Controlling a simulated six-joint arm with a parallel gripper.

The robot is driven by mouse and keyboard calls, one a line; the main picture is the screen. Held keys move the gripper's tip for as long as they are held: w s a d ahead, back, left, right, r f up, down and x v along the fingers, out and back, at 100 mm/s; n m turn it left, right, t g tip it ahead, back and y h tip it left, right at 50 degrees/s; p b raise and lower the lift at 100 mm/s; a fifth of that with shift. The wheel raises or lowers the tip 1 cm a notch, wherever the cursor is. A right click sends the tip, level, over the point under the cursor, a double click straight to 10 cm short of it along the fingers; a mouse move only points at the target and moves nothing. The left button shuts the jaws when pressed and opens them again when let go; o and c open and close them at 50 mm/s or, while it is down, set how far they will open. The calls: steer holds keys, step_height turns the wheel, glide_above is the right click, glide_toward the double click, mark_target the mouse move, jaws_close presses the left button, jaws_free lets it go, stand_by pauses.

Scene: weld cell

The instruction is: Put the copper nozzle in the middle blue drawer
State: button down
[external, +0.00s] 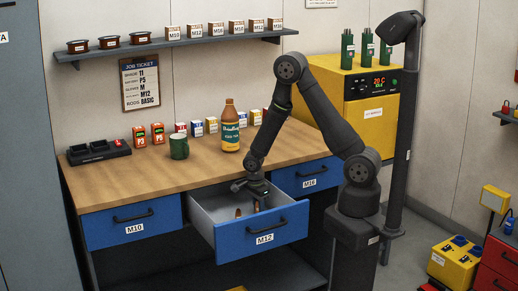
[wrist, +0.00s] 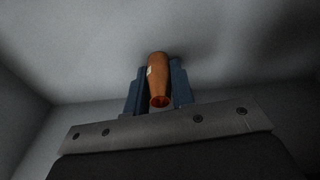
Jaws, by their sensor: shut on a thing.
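The middle blue drawer (external: 262,242), labelled M12, is pulled open under the workbench. My gripper (external: 250,205) reaches down into its grey interior. In the wrist view the copper nozzle (wrist: 158,78) sits between the two blue-grey fingers of my gripper (wrist: 157,96), which are shut on it. Pale grey drawer walls and floor surround it there. In the external view only small copper-coloured bits show inside the drawer. I cannot tell whether the nozzle touches the drawer floor.
Closed blue drawers M10 (external: 133,224) and M16 (external: 306,177) flank the open one. On the wooden bench (external: 130,180) stand a brown bottle (external: 230,127), a green mug (external: 179,147), several small boxes and a black tray (external: 98,152). A yellow oven (external: 366,105) stands behind my arm.

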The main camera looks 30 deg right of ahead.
steer(key=shift+f, duration=0.15)
steer(key=c, duration=1.2)
jaws_free()
steer(key=shift+c, duration=0.2)
step_height(320, 180, up, 12)
steer(key=a, duration=0.1)
steer(key=shift+a, duration=0.2)
steer(key=shift+s, duration=0.1)
